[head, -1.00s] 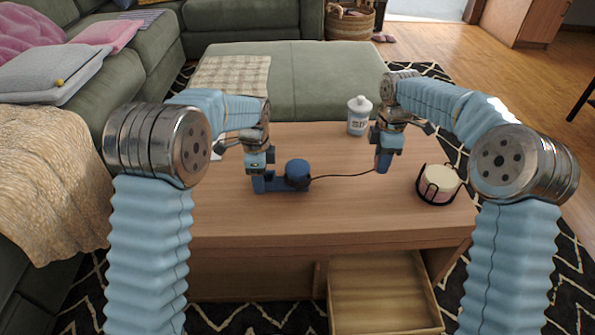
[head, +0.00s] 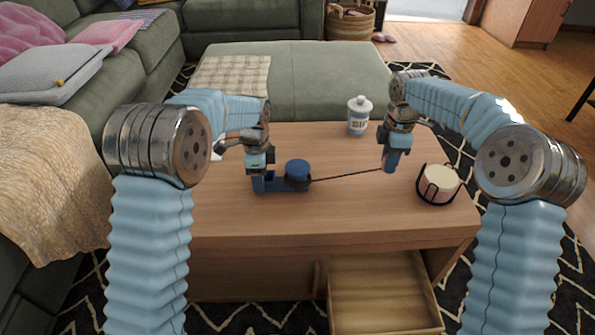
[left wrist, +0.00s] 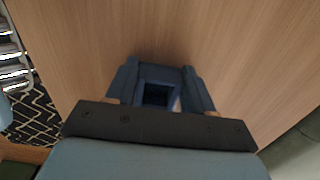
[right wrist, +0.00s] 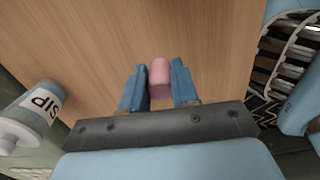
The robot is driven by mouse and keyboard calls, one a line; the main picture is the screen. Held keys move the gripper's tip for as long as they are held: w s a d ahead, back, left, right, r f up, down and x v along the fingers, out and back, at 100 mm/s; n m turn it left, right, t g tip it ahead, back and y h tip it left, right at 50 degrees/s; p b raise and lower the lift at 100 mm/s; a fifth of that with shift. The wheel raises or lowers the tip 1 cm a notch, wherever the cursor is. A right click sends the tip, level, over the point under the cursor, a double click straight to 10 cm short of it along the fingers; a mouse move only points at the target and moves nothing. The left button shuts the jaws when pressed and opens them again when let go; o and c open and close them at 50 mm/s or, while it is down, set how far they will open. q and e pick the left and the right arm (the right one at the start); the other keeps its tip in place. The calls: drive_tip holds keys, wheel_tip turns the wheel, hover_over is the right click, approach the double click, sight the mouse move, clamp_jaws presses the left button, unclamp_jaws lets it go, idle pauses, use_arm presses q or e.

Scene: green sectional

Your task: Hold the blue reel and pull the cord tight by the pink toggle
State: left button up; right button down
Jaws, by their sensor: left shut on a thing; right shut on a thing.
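The blue reel (head: 297,172) rests on the coffee table, its round drum on a flat blue base. My left gripper (head: 262,183) is shut on the left end of the reel's base; the left wrist view shows this blue part (left wrist: 157,92) between the fingers. A dark cord (head: 345,176) runs in a straight line from the drum to my right gripper (head: 390,165). The right gripper is shut on the pink toggle (right wrist: 159,76), seen between its blue fingers in the right wrist view. The toggle is hidden by the fingers in the head view.
An open drawer (head: 380,295) juts from the table front. The table's front middle is clear.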

drive_tip(key=shift+d, duration=0.35)
drive_tip(key=shift+a, duration=0.1)
idle(0.7)
drive_tip(key=shift+a, duration=0.95)
hover_over(360, 183)
drive_tip(key=shift+s, duration=0.15)
idle(0.5)
drive_tip(key=shift+f, duration=0.15)
drive_tip(key=shift+f, duration=2.5)
drive_tip(key=c, duration=0.8)
unclamp_jaws()
